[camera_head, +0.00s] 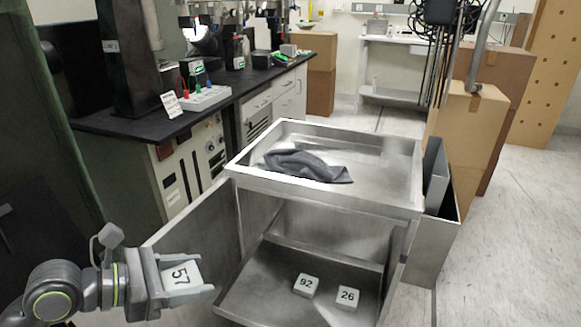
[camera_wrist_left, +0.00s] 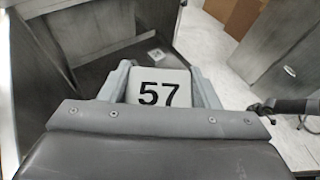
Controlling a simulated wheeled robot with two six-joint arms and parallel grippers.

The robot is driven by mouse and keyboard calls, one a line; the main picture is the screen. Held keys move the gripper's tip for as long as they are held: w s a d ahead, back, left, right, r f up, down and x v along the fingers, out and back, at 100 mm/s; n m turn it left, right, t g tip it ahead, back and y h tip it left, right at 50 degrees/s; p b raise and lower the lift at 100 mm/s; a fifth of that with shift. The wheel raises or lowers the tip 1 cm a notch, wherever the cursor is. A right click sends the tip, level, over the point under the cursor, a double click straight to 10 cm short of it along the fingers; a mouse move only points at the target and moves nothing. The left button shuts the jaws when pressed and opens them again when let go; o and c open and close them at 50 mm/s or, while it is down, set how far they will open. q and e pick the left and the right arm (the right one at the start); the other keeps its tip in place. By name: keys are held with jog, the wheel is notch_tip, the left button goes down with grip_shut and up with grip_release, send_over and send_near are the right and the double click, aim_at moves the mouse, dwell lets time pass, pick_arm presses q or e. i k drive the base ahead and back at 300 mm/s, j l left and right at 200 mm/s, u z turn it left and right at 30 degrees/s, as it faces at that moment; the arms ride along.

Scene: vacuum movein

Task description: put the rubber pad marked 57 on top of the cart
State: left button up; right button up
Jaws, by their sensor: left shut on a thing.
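The white rubber pad marked 57 (camera_head: 181,275) is between the fingers of my left gripper (camera_head: 190,278), which is shut on it. It also shows in the left wrist view (camera_wrist_left: 158,88), with the number facing the camera. The gripper is at the lower left, in front of the cart and lower than its top. The metal cart (camera_head: 330,187) stands in the middle with its doors open. Its top is a shallow tray with a raised rim. My right gripper is not seen in the head view.
A dark grey cloth (camera_head: 305,165) lies crumpled on the cart's top; bare metal surrounds it. Pads marked 92 (camera_head: 306,286) and 26 (camera_head: 348,297) lie on the lower shelf. The open left door (camera_head: 200,240) stands near my left gripper. A black-topped bench (camera_head: 215,100) is behind at left, cardboard boxes (camera_head: 465,130) at right.

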aim_at(372, 188)
jog(key=j+u, duration=0.1)
jog(key=u, duration=0.3)
jog(key=j+u, duration=0.1)
jog(key=u, duration=0.3)
jog(key=i+u, duration=0.1)
jog(key=u, duration=0.3)
jog(key=i+j+u, duration=0.15)
jog(key=z, duration=0.45)
jog(key=i+j+z, duration=0.1)
jog(key=z, duration=0.35)
jog(key=j+z, duration=0.1)
jog(key=z, duration=0.3)
jog(key=j+z, duration=0.1)
jog(key=z, duration=0.35)
jog(key=j+z, duration=0.1)
jog(key=z, duration=0.35)
jog(key=j+z, duration=0.1)
jog(key=z, duration=0.35)
jog(key=i+j, duration=0.05)
